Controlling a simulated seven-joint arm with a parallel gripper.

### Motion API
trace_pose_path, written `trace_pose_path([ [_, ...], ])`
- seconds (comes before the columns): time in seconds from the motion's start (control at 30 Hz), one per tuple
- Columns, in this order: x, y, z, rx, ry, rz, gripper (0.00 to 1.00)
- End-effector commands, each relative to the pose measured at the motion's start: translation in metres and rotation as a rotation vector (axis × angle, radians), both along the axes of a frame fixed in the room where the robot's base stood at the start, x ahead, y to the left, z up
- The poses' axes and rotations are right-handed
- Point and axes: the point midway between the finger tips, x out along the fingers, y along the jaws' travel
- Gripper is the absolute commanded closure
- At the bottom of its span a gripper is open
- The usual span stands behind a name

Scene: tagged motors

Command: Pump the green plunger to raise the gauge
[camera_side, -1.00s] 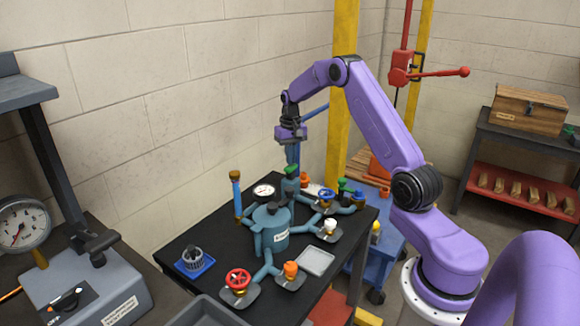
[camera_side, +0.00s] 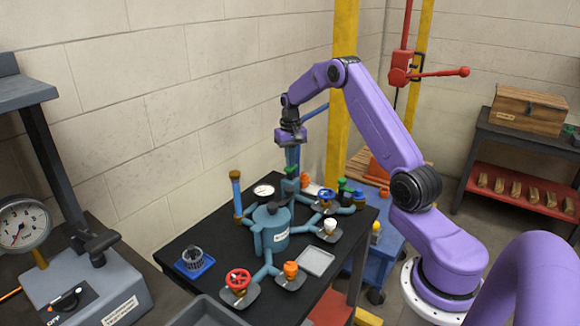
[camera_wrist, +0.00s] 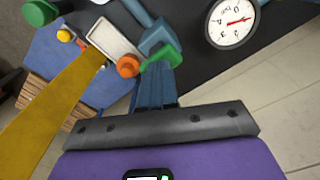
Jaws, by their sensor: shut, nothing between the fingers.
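The green plunger (camera_side: 291,172) tops a blue-grey cylinder (camera_side: 289,187) at the back of the black table. My gripper (camera_side: 292,164) points down directly over it, its blue fingers closed together and empty. In the wrist view, the fingertips (camera_wrist: 158,72) meet the edge of the green plunger cap (camera_wrist: 161,52) and partly hide it; they appear to touch it. The small white gauge (camera_side: 263,190) stands left of the plunger.
A blue-grey tank (camera_side: 271,229) with pipes stands in front. A red valve wheel (camera_side: 238,281), an orange knob (camera_side: 290,269) and a white knob (camera_side: 330,226) surround it. A blue upright tube (camera_side: 236,196) with a brown cap stands left. A yellow post (camera_side: 343,110) rises behind.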

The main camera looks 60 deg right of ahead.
Motion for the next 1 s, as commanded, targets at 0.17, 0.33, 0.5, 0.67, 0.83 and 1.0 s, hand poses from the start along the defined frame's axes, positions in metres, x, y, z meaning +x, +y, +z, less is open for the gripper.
trace_pose_path([
  [0.17, -0.001, 0.000, -0.008, 0.001, 0.002, 0.000, 1.00],
  [0.33, -0.001, 0.000, -0.016, 0.002, 0.003, 0.000, 1.00],
  [0.5, -0.001, 0.000, -0.023, 0.001, 0.002, 0.000, 1.00],
  [0.67, 0.000, 0.000, -0.023, 0.001, 0.001, 0.001, 1.00],
  [0.83, 0.000, 0.000, -0.020, 0.001, 0.001, 0.001, 1.00],
  [1.0, 0.000, 0.000, -0.011, 0.000, 0.000, 0.001, 1.00],
])
